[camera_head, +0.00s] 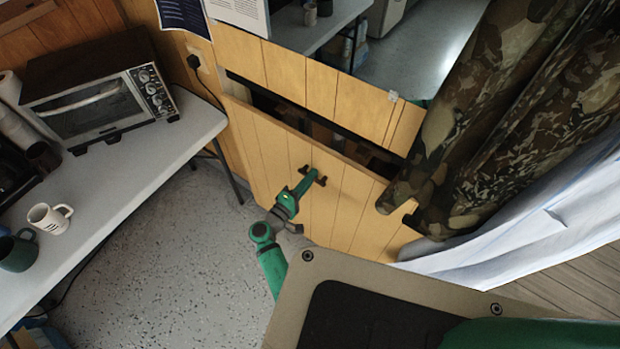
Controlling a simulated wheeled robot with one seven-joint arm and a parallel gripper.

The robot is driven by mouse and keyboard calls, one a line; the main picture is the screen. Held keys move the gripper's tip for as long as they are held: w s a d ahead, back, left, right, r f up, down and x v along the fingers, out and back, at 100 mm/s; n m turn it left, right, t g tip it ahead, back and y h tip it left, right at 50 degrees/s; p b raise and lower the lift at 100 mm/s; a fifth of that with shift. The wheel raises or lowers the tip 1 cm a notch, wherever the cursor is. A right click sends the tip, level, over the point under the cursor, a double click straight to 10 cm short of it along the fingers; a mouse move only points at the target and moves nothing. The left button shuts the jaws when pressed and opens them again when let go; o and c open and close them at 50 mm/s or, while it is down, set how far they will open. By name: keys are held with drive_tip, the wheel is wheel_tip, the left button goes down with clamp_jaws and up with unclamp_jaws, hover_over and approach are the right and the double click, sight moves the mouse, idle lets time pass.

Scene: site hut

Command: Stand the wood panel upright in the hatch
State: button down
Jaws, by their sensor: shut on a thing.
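The wood panel (345,205) is a wide board of light vertical planks. It stands low against the wall, its top edge slanting down to the right in the picture. The hatch (275,105) shows as a dark gap between this top edge and the planked wall above. Most of the opening is hidden behind the panel. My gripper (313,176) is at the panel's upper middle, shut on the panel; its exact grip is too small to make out. I cannot tell whether the panel's lower edge touches the floor.
A camouflage curtain (480,130) and white sheeting (530,230) hang close at the panel's right end. At left, a grey table (150,165) holds a toaster oven (100,105), a white mug (50,218) and a dark mug (17,250). Speckled floor (185,255) lies clear between.

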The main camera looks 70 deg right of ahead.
sight(319, 167)
drive_tip(key=shift+d+r, duration=0.15)
drive_tip(key=shift+d, duration=0.05)
drive_tip(key=shift+s+d, duration=0.25)
drive_tip(key=shift+d, duration=0.65)
drive_tip(key=shift+x, duration=0.75)
drive_tip(key=shift+s+d, duration=0.1)
drive_tip(key=shift+d, duration=0.05)
drive_tip(key=shift+s+d, duration=0.2)
drive_tip(key=shift+d, duration=0.5)
drive_tip(key=shift+s+d, duration=0.1)
drive_tip(key=shift+d, duration=0.1)
idle(0.3)
drive_tip(key=shift+s+d, duration=0.2)
drive_tip(key=shift+d, duration=0.5)
drive_tip(key=shift+f, duration=0.65)
idle(0.4)
